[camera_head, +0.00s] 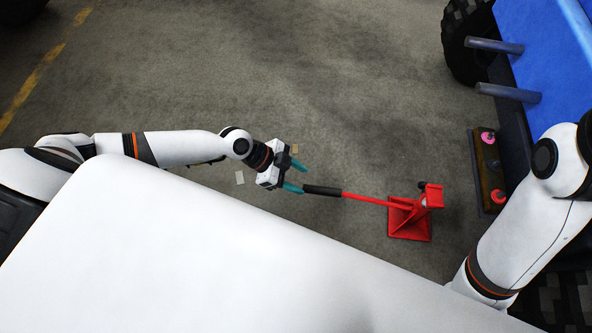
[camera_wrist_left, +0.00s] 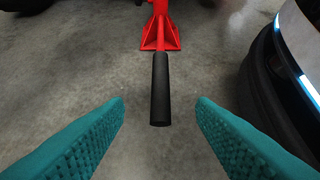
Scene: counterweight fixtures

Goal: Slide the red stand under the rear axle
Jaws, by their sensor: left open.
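The red stand (camera_head: 409,218) is on the grey floor, right of centre in the head view, with a square base and a long red handle ending in a black grip (camera_head: 322,190). My left gripper (camera_head: 297,176) is open at the end of the black grip. In the left wrist view the black grip (camera_wrist_left: 160,90) points in between the two teal fingers, with a gap on each side, and the red stand (camera_wrist_left: 160,35) is beyond it. The blue vehicle (camera_head: 545,60) is at the upper right; its rear axle cannot be made out clearly. My right gripper is out of view.
A dark tray (camera_head: 489,195) with pink and red knobs lies beside the vehicle, right of the stand. A tyre (camera_head: 467,40) and two grey bars (camera_head: 494,47) are at the upper right. The floor beyond the stand is clear.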

